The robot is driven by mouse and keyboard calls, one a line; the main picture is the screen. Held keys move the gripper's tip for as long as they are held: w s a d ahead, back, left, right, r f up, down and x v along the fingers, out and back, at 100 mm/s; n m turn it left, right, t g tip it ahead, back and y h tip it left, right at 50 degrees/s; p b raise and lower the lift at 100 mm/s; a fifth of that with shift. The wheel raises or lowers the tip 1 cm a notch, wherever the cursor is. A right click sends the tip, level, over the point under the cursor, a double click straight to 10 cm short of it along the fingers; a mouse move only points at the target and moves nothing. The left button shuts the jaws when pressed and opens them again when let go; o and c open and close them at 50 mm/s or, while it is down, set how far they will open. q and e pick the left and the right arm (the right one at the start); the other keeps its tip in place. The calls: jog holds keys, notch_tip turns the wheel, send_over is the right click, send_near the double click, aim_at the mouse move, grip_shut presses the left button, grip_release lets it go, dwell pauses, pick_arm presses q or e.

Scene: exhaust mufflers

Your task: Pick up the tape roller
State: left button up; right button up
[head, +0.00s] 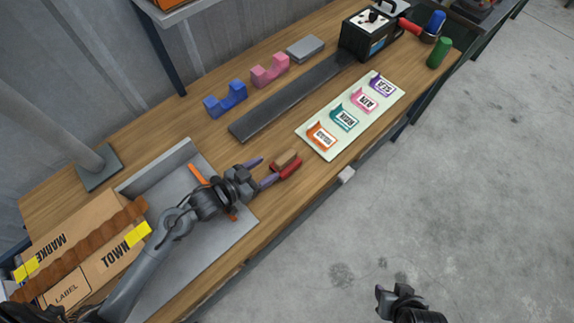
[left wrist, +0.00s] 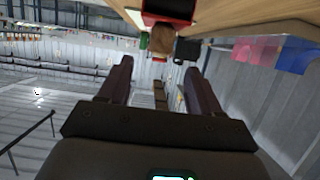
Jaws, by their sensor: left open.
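The tape roller (head: 287,163), a small red body with a tan-brown block or roll on it, lies on the wooden table near its front edge. My left gripper (head: 268,169) is open just left of it, its purple fingers pointing towards it; one fingertip appears close to its red part. In the left wrist view the tape roller (left wrist: 168,12) is at the top, beyond the fingertips, and the space between the fingers of the left gripper (left wrist: 158,66) looks empty. My right gripper (head: 393,297) is at the bottom of the head view, off the table; its jaws are unclear.
A pale board (head: 318,151) with several coloured labelled holders lies right of the roller. Behind are a dark strip (head: 290,98), blue (head: 226,99) and pink (head: 270,70) cradles. A grey tray (head: 222,243) and a cardboard box (head: 90,250) lie under and beside my left arm.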

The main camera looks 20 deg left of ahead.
aim_at(280, 160)
pick_arm(q)
jog(key=shift+b+x, duration=0.65)
jog(key=shift+x, duration=4)
jog(key=c, duration=1.1)
grip_shut()
jog(key=shift+r, duration=0.15)
